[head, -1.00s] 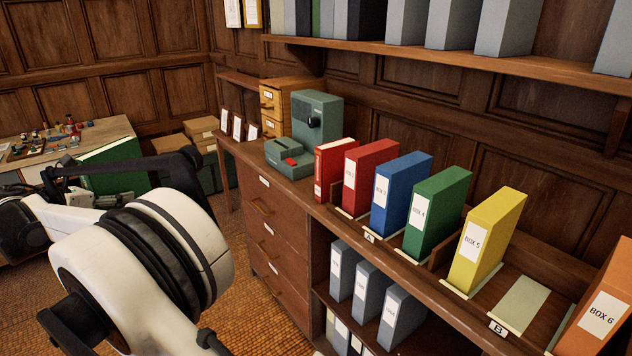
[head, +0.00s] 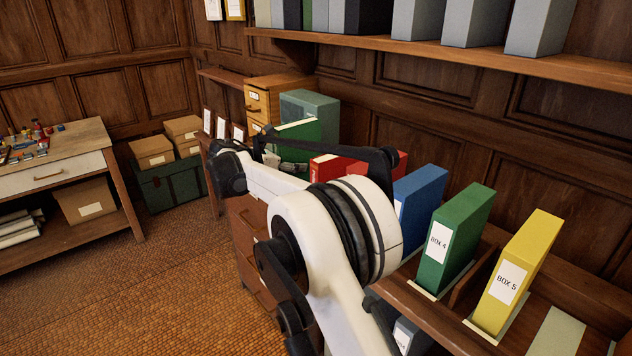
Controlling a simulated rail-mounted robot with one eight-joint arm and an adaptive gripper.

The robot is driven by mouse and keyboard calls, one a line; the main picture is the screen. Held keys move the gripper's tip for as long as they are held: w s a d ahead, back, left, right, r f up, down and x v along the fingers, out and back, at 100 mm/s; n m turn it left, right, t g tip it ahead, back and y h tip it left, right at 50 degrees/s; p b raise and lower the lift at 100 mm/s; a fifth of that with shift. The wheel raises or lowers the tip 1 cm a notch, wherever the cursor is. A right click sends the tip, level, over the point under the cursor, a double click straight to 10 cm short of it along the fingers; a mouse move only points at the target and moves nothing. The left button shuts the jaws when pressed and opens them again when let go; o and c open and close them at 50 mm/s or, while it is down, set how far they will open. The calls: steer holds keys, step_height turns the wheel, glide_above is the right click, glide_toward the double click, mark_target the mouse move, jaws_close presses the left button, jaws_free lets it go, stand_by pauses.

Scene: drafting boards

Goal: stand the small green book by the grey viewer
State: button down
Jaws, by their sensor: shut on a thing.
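The small green book (head: 302,132) is upright in the head view, in front of the grey viewer (head: 308,101). My gripper (head: 272,158) is shut on the book's lower left part, and my arm partly hides both. The viewer is grey-green, and only its upper part shows above and behind the book. The book's lower edge is hidden behind my arm, so I cannot tell whether it touches the cabinet top or the viewer.
Red binders (head: 328,168), a blue binder (head: 420,190), a green box file (head: 455,238) and a yellow box file (head: 515,272) stand along the cabinet top to the right. A wooden drawer unit (head: 264,97) stands behind to the left. A shelf (head: 470,62) runs above.

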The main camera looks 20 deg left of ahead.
steer(key=x, duration=0.4)
steer(key=f+x, duration=0.1)
steer(key=x, duration=0.1)
steer(key=shift+w+a+f, duration=0.1)
steer(key=shift+w+a, duration=0.1)
steer(key=shift+w, duration=0.1)
steer(key=shift+f, duration=1.95)
steer(key=shift+f, duration=0.1)
steer(key=c, duration=1.3)
jaws_free()
steer(key=shift+c, duration=0.2)
steer(key=v, duration=1.2)
steer(key=shift+d, duration=0.1)
